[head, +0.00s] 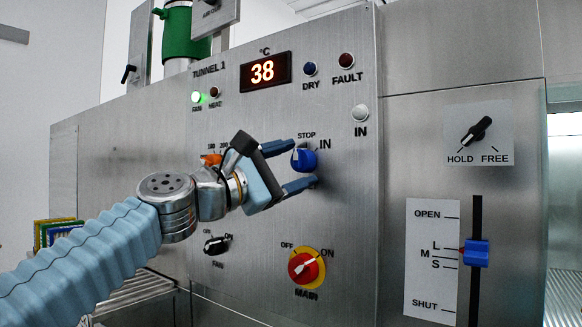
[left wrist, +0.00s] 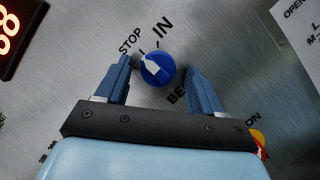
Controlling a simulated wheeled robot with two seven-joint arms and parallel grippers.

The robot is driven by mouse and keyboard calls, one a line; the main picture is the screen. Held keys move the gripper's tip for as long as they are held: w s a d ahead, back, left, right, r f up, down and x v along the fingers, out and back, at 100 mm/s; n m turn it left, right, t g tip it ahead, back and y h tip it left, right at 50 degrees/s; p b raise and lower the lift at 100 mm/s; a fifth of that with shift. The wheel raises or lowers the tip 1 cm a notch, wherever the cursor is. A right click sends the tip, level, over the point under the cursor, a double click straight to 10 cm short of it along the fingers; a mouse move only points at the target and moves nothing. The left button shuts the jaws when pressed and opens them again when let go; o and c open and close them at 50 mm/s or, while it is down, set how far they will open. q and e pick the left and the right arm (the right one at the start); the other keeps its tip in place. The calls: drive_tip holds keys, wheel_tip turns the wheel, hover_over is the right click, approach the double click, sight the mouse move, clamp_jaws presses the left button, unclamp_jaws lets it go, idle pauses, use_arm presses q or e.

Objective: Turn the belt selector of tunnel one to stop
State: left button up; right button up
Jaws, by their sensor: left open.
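The belt selector is a round blue knob (head: 307,161) with a white pointer, on the steel TUNNEL 1 panel. STOP is printed above it and IN to its upper right. In the left wrist view the knob (left wrist: 158,70) has its pointer toward the STOP label (left wrist: 130,42), clear of IN. My left gripper (head: 301,167) is open, with one finger on each side of the knob. In the left wrist view the fingers (left wrist: 158,78) stand apart from the knob, with gaps showing. The BELT label is partly hidden by a finger. My right gripper is not in view.
Close by on the panel are the red and yellow MAIN switch (head: 303,267), the black FAN knob (head: 216,245) and an orange knob (head: 212,160) partly behind my wrist. A blue slider (head: 476,253) and the HOLD/FREE knob (head: 477,130) are further right. The display (head: 264,71) reads 38.

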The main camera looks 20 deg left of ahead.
use_arm(q)
drive_tip(key=b+v, duration=0.3)
drive_tip(key=v, duration=1.1)
drive_tip(key=shift+b, duration=0.4)
